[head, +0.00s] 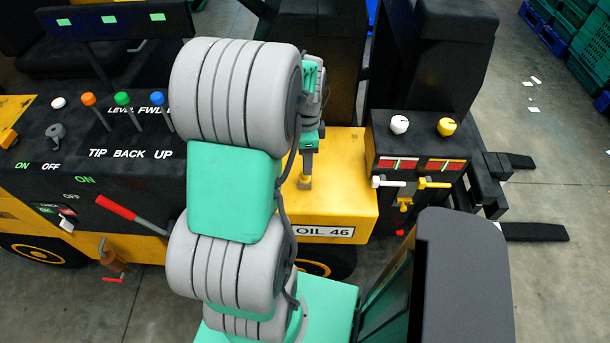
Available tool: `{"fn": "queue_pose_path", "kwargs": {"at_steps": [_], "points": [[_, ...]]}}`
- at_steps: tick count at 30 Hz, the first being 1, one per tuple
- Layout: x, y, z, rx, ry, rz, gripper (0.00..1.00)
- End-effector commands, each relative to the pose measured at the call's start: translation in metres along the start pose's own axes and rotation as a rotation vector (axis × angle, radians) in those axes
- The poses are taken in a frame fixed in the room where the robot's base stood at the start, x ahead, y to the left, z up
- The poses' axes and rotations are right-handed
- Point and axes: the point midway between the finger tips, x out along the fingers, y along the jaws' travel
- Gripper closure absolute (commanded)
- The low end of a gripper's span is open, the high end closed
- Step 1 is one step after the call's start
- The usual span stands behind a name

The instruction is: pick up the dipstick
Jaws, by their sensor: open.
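The yellow oil tank (340,205) with an "OIL 46" label stands in the middle of the head view. My gripper (305,180) points down over its top, partly behind my grey and teal arm. Its jaws are open, but they are seen nearly edge-on and the gap between them does not show. I cannot clearly pick out the dipstick; any part of it at the tank top is hidden by or blends with the gripper. I cannot tell whether the fingers touch anything.
A black control box (420,150) with white and yellow knobs and levers stands right of the tank. A dark panel (95,150) with coloured levers and a red handle (115,208) lies left. Green crates (590,45) stand far right.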

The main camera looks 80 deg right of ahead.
Motion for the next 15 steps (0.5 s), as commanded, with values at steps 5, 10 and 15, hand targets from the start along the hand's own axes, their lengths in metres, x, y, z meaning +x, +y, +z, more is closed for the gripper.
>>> {"fn": "queue_pose_path", "kwargs": {"at_steps": [5, 10, 15], "points": [[0.024, -0.001, 0.002, -0.004, -0.001, 0.003, 0.50], [0.055, -0.004, 0.003, -0.005, 0.000, 0.002, 0.50], [0.066, -0.005, 0.003, -0.006, 0.001, -0.001, 0.50]]}}
